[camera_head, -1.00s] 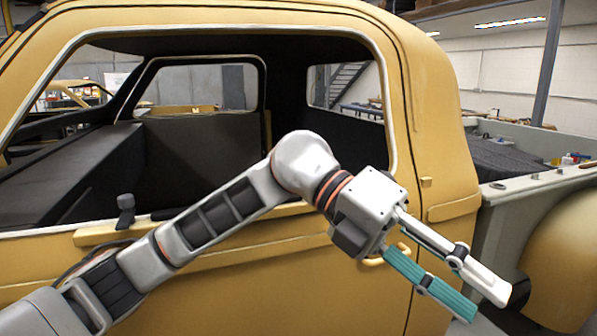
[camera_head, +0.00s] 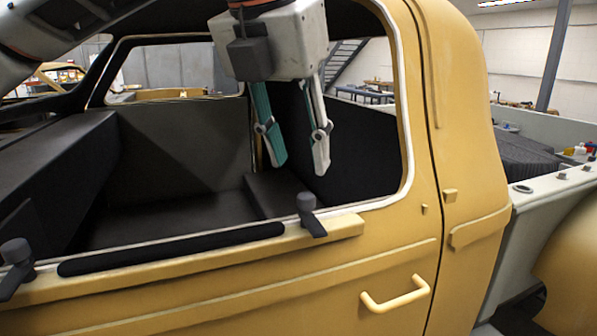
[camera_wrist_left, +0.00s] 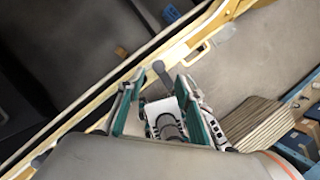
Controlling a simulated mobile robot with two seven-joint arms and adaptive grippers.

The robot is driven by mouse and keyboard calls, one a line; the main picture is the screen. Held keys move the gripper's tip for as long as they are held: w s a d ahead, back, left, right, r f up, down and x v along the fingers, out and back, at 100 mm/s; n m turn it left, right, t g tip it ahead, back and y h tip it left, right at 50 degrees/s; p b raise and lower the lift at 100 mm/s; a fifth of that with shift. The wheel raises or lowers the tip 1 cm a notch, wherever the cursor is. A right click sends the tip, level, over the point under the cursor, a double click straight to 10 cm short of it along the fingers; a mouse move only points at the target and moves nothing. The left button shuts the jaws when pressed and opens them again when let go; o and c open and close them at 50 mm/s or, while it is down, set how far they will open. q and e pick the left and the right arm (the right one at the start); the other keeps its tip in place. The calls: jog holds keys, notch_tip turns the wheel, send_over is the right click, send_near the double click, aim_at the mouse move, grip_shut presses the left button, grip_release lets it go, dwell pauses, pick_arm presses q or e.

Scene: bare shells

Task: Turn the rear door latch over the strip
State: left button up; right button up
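The dark grey rear latch (camera_head: 309,215), a round knob with a short arm, stands on the yellow sill below the door window. Its arm points toward me, away from the black strip (camera_head: 170,248), which lies along the sill to its left. My left gripper (camera_head: 299,168) hangs above and slightly behind the latch, fingers down, open and empty. In the left wrist view, a grey knob (camera_wrist_left: 160,70) shows near the gap between the teal fingertips (camera_wrist_left: 159,80). No contact is visible. My right gripper is not in view.
A second dark latch (camera_head: 17,258) stands at the strip's left end. The window frame (camera_head: 407,150) rises right of my gripper. A yellow door handle (camera_head: 396,297) sticks out below the sill. The window opening is free around the fingers.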

aim_at(306, 195)
pick_arm(q)
jog(key=x, duration=0.5)
jog(key=shift+a+f+p, duration=0.1)
jog(key=shift+f+p, duration=0.15)
jog(key=shift+p, duration=0.1)
jog(key=shift+x, duration=0.9)
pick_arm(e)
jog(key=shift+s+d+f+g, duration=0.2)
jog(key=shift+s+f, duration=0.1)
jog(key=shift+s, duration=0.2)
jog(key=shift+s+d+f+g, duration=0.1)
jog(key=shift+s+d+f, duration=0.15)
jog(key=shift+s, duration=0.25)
pick_arm(q)
jog(key=shift+c, duration=0.2)
grip_shut()
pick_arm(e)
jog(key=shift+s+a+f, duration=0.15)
